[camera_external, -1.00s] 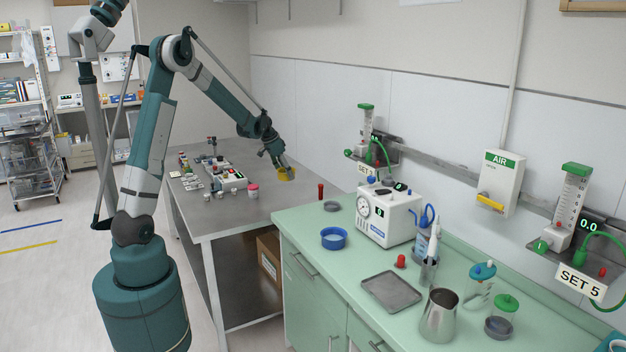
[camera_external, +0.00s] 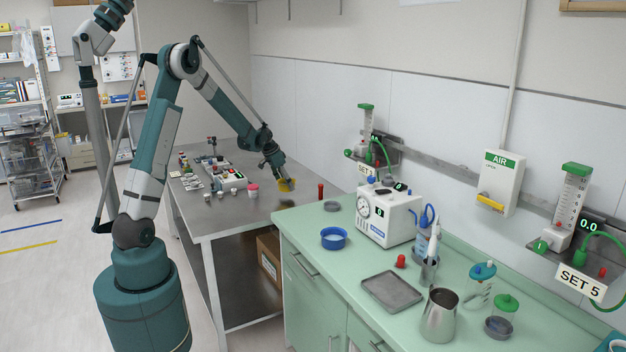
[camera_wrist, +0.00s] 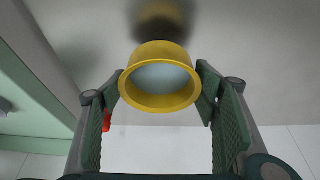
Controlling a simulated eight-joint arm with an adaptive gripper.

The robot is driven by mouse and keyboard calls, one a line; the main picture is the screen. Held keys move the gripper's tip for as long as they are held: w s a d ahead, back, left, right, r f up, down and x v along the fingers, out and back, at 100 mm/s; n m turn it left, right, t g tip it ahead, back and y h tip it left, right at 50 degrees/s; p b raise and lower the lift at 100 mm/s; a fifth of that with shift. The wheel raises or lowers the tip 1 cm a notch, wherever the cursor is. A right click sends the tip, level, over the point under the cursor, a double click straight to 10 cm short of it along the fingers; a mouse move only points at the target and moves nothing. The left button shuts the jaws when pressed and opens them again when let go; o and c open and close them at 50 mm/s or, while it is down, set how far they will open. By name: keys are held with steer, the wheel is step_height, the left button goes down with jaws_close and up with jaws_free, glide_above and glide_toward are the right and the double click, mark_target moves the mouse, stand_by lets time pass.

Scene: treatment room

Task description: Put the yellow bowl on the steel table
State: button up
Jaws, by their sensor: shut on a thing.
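The yellow bowl (camera_external: 287,186) is in my gripper (camera_external: 282,178) above the steel table (camera_external: 235,212), near its right side. In the wrist view the bowl (camera_wrist: 160,105) sits between the two green padded fingers of my gripper (camera_wrist: 162,82), which is shut on it. Its round rim and pale inside face the wrist camera. A dark patch, like its shadow or reflection, lies on the steel surface (camera_wrist: 85,30) beyond it, with a gap between.
Small bottles and a white tray-like device (camera_external: 232,180) stand on the table's left part. A pink-lidded jar (camera_external: 253,190) is near the bowl. A red tube (camera_external: 320,191) stands at the right, by the green counter (camera_external: 300,228). The table's front is clear.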

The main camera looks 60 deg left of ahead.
mark_target(287, 190)
steer(key=shift+f+b, duration=0.35)
steer(key=shift+f, duration=1.55)
steer(key=shift+f, duration=0.15)
steer(key=o, duration=0.9)
steer(key=shift+p+v, duration=1)
steer(key=shift+v, duration=5.2)
